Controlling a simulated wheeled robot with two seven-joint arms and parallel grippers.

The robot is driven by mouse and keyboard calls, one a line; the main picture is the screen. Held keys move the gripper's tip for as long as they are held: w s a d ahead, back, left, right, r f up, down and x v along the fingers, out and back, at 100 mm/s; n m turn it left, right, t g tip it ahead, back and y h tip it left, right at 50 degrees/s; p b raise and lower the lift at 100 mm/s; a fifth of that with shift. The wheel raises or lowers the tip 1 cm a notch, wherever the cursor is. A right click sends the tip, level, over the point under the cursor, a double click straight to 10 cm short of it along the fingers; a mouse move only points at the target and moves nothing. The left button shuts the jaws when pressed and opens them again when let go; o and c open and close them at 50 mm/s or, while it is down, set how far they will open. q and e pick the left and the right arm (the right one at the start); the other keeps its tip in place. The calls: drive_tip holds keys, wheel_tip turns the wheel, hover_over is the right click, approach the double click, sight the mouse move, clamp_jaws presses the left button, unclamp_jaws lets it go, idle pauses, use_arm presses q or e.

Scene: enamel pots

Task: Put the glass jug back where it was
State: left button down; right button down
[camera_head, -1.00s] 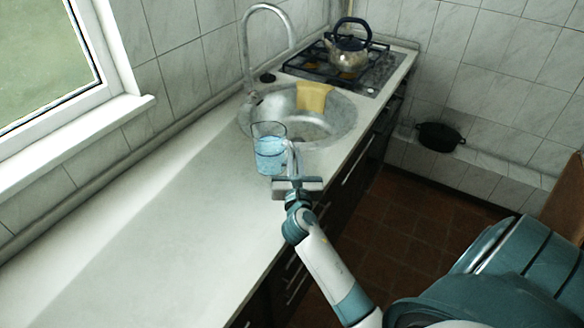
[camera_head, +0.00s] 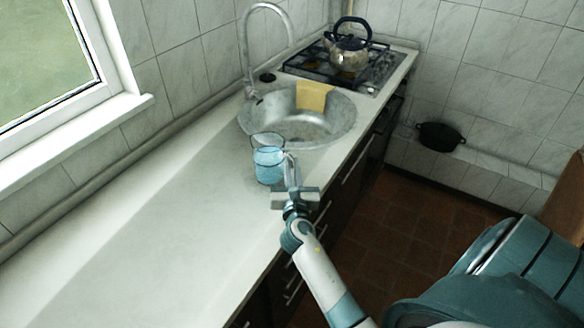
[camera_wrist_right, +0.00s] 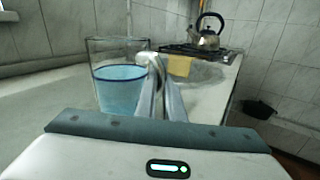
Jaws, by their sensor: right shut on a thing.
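The glass jug (camera_head: 268,160) holds pale blue liquid and is upright over the counter, just in front of the sink. My right gripper (camera_head: 291,170) is shut on the jug's handle, on the jug's right side. In the right wrist view the jug (camera_wrist_right: 118,88) is left of the gripper fingers (camera_wrist_right: 160,85), which close on the handle. I cannot tell for sure whether its base touches the counter. My left gripper is not in view.
The round sink (camera_head: 320,128) with a yellow cloth (camera_head: 313,96) on its rim lies behind the jug. A kettle (camera_head: 348,45) stands on the stove (camera_head: 335,68). A black pot (camera_head: 440,136) is at the right. The near counter (camera_head: 150,240) is bare.

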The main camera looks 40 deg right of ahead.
drive_tip(key=shift+r, duration=0.15)
drive_tip(key=c, duration=1.9)
unclamp_jaws()
drive_tip(key=shift+o, duration=0.2)
drive_tip(key=shift+s, duration=0.1)
drive_tip(key=b+v, duration=0.2)
drive_tip(key=v, duration=0.8)
drive_tip(key=shift+s+a, duration=0.15)
drive_tip(key=shift+s, duration=0.05)
drive_tip(key=shift+s+a, duration=0.4)
drive_tip(key=shift+s, duration=0.2)
